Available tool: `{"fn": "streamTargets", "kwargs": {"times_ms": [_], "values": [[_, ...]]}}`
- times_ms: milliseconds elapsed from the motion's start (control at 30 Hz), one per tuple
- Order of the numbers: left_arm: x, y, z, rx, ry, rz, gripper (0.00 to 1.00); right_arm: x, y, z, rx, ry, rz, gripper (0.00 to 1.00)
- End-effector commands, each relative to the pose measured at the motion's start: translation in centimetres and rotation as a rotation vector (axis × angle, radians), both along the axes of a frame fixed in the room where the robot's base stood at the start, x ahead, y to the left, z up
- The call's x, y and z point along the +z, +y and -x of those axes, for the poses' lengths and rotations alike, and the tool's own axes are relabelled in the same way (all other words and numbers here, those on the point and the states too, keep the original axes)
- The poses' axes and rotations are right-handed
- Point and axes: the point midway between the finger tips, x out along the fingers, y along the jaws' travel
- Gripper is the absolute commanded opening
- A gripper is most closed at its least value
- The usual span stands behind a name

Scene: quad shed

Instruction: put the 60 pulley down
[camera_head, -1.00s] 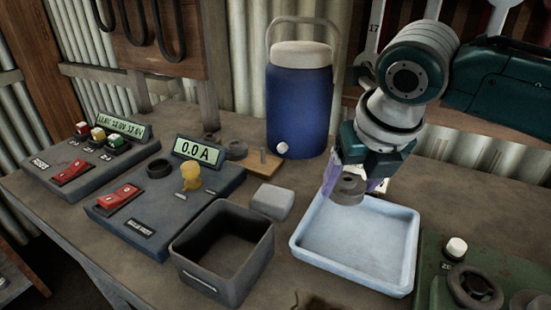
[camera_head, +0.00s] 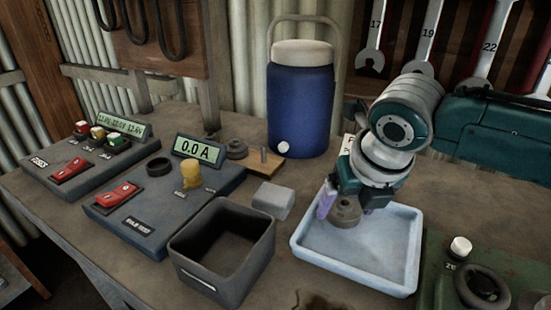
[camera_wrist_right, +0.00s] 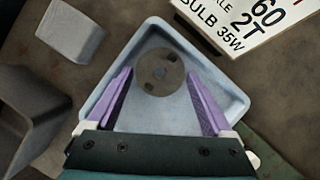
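I cannot tell whether the pulley's underside touches the tray floor. The rest of the tray looks empty. My left gripper does not show.
A dark open bin (camera_head: 215,282) and a light grey block (camera_head: 273,199) stand left of the tray. A green unit (camera_head: 436,293) is at the right. A blue cooler (camera_head: 300,105) stands behind.

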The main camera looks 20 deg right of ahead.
Motion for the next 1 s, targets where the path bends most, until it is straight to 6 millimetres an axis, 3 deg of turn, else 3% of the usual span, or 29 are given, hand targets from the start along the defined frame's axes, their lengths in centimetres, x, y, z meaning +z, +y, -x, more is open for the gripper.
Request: {"fn": "streamTargets", "kwargs": {"times_ms": [267,800,1000], "values": [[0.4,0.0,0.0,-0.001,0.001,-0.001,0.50,0.8,0.0,0.1,0.000,-0.001,0.000,0.85],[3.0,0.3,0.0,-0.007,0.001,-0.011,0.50,10.2,1.0,3.8,0.000,-0.003,0.001,0.85],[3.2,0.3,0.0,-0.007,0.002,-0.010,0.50,10.9,2.0,4.9,-0.043,-0.002,-0.036,0.85]]}}
